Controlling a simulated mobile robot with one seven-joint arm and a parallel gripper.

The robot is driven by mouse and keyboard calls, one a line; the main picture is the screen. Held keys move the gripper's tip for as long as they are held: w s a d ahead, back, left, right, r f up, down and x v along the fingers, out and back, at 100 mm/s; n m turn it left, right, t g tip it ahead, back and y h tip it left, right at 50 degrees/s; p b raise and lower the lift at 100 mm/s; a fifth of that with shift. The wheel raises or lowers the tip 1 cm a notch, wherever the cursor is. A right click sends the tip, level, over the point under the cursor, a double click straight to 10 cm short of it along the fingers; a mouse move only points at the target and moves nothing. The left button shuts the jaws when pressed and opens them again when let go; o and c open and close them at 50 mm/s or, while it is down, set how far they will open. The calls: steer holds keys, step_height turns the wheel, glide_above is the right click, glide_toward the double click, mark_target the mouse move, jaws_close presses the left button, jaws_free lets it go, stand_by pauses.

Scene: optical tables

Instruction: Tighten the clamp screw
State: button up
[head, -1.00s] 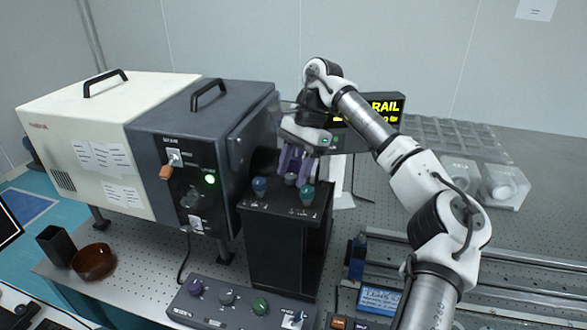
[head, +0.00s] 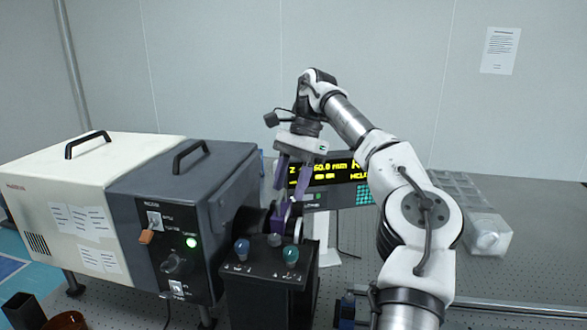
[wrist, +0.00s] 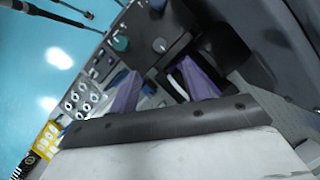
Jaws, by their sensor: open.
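My gripper (head: 288,190) has purple fingers, open and pointing down, with nothing seen between them. It is raised above the back of a black block (head: 262,295). On the block's sloping top are a blue knob (head: 242,249) at left, a small grey screw head (head: 274,240) in the middle and a teal knob (head: 290,255) at right. In the wrist view the grey screw head (wrist: 160,45) lies beyond the open fingers (wrist: 158,78), apart from them. No readable label shows which is the clamp screw.
A dark grey housing (head: 215,170) with a switch panel and a cream box (head: 60,200) stand close at left. A display with yellow text (head: 335,172) is behind my gripper. A clear container (head: 487,235) stands at right on the table.

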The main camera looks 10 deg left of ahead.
steer(key=shift+v, duration=1.4)
